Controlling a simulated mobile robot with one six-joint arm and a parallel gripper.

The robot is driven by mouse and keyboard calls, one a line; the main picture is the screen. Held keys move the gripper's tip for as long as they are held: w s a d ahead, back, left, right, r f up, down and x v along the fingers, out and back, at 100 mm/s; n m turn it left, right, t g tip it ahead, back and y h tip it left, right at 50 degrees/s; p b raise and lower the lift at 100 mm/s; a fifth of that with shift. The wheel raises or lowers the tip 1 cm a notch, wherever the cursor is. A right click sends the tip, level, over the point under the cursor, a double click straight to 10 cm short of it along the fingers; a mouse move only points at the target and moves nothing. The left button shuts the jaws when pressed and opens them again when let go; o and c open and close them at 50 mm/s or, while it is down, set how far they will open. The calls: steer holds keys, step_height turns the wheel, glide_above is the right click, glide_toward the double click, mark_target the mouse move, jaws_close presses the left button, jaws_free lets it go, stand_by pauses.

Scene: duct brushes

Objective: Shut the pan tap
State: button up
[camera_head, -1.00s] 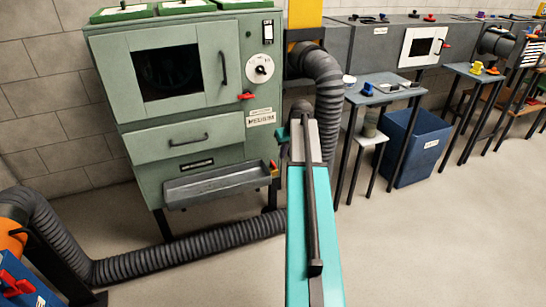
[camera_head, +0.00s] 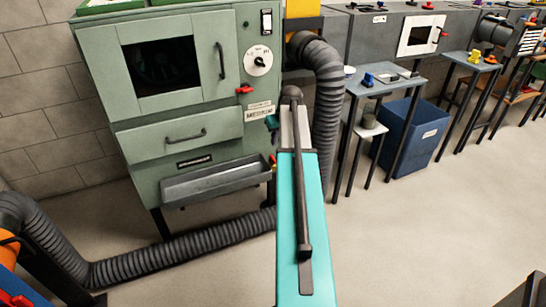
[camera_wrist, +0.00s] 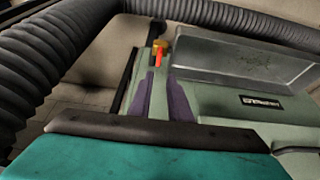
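The pan tap, with a small red-orange handle (camera_head: 273,160), is at the right end of the long grey pan (camera_head: 215,182) on the front of the green machine. In the wrist view the tap (camera_wrist: 157,52) shows red and yellow beside the pan (camera_wrist: 245,62), beyond my fingertips. My gripper (camera_wrist: 161,82) has two dark purple fingers with a gap between them and nothing held. The tap appears apart from the fingers. In the head view my arm hides most of the gripper, and the fingertips cannot be made out.
A ribbed grey duct (camera_head: 185,241) runs along the floor below the pan. Another duct (camera_head: 329,100) drops behind my arm at the machine's right. A red lever (camera_head: 245,90) sits higher on the machine. A blue bin (camera_head: 412,140) and small tables stand right; floor there is open.

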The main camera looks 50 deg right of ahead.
mark_target(272, 158)
steer(key=b+x, duration=0.3)
steer(key=x, duration=1)
steer(key=shift+f, duration=0.25)
steer(key=shift+c, duration=0.4)
jaws_close()
steer(key=shift+a, duration=0.15)
